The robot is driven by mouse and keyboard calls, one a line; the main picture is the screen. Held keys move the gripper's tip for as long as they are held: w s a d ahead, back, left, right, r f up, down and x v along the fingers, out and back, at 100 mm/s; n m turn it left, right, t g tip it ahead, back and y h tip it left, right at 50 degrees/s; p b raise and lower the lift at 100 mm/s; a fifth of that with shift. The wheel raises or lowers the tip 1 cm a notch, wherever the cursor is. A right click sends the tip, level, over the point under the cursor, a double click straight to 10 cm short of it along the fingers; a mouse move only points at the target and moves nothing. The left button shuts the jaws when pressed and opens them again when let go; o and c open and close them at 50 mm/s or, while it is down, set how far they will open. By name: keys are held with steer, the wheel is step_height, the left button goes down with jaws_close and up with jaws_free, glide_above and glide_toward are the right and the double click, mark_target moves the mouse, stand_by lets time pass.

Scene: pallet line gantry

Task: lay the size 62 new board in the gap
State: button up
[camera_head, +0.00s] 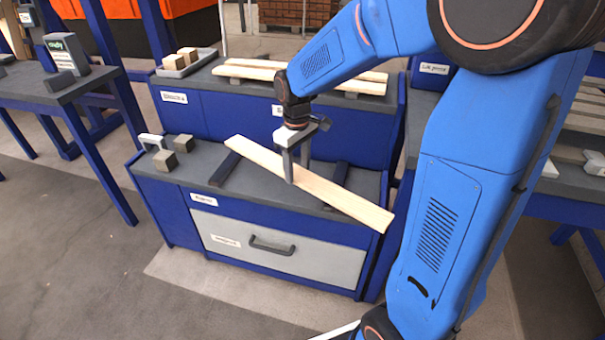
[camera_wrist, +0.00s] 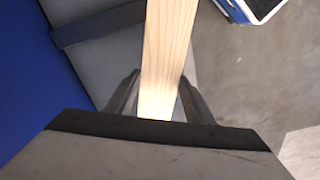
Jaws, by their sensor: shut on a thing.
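My gripper (camera_head: 296,166) is shut on a long pale wooden board (camera_head: 335,194) near its middle, above the grey top of the blue cabinet. The board lies slantwise in the picture, its right end reaching past the cabinet's front edge. In the wrist view the board (camera_wrist: 168,45) runs up between the two fingers (camera_wrist: 158,100). No size mark is readable on it. I cannot tell whether it touches the dark bars (camera_head: 225,168) under it. The gap is not clearly seen; part of a slatted pallet (camera_head: 587,110) shows at the right edge, partly behind my arm.
More pale boards (camera_head: 300,76) lie on the rear blue cabinet. A tray (camera_head: 187,64) of small blocks stands at its left. Small blocks and a white handle-like piece (camera_head: 150,141) sit on the front cabinet's left. A side table (camera_head: 62,95) stands at left. The floor (camera_head: 80,250) in front is clear.

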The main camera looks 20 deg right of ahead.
mark_target(303, 173)
steer(key=shift+w+d+f, duration=0.6)
steer(key=shift+w+f, duration=0.2)
steer(key=shift+f, duration=0.35)
steer(key=shift+w+d+f, duration=0.55)
steer(key=shift+w+f, duration=0.2)
steer(key=shift+f, duration=0.4)
steer(key=shift+w+d+f, duration=0.6)
steer(key=shift+w+f, duration=0.2)
steer(key=shift+f, duration=0.35)
steer(key=shift+f, duration=0.1)
steer(key=o, duration=0.8)
steer(key=shift+f, duration=0.1)
steer(key=o, duration=0.5)
steer(key=shift+c, duration=0.2)
